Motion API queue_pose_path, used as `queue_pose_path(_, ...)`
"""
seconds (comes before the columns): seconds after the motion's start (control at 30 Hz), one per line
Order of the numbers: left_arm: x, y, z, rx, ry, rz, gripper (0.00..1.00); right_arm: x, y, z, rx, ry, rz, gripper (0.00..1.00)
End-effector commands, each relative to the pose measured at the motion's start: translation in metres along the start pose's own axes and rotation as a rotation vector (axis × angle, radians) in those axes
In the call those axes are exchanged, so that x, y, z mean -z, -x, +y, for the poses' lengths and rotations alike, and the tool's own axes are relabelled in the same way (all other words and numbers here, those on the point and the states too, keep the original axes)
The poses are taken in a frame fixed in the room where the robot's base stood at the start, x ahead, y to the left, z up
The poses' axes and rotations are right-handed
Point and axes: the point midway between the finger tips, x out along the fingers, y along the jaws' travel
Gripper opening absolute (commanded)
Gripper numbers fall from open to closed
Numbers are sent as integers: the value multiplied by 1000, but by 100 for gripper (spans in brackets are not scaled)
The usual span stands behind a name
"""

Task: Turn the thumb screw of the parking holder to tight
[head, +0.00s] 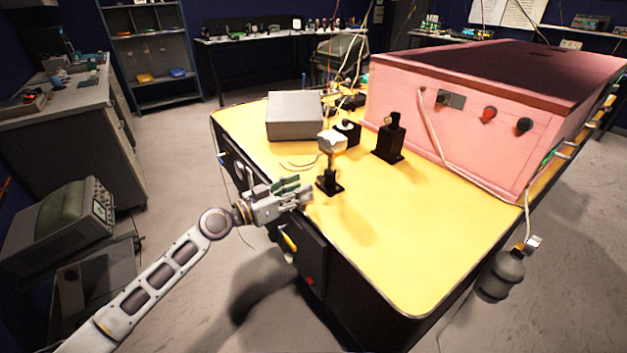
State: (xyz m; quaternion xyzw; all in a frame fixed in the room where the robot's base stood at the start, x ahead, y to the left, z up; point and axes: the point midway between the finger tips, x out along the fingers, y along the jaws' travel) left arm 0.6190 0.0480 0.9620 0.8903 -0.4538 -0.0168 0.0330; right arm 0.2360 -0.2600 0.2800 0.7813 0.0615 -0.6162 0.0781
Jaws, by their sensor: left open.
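Two black holders with square bases stand on the yellow tabletop (420,235). The nearer holder (329,183) has a slim post with a pale block (332,141) at its top. The farther holder (390,142) is thicker and stands closer to the pink box. I cannot tell which of them is the parking holder, and a thumb screw is too small to make out. My left gripper (302,191) is open and empty at the table's left edge. In the picture its fingers point right, a little left of the nearer holder's base and apart from it. My right gripper is not in view.
A large pink box (465,125) with knobs fills the back right of the table. A grey box (294,117) and a thin loose cable (298,166) lie at the back left. A white cable (433,135) hangs down the pink box. The table's front is clear.

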Motion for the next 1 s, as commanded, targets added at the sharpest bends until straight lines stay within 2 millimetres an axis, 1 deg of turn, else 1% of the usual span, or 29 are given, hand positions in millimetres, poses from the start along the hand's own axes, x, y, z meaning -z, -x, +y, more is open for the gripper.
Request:
queue_pose_path(0.03,2,-6,-1,1,0,1,44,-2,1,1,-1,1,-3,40)
queue_pose_path(0.3,1,-35,0,0,1,1,44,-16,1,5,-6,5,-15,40)
queue_pose_path(0.5,0,-48,0,0,0,0,44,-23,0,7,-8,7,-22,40)
queue_pose_path(0.63,0,-52,0,0,0,0,44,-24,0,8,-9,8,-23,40)
queue_pose_path(0.9,0,-52,0,0,0,0,44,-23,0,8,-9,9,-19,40)
queue_pose_path(0.97,0,-52,0,0,0,0,38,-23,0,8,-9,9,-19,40)
queue_pose_path(1.0,0,-52,0,0,0,0,33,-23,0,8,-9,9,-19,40)
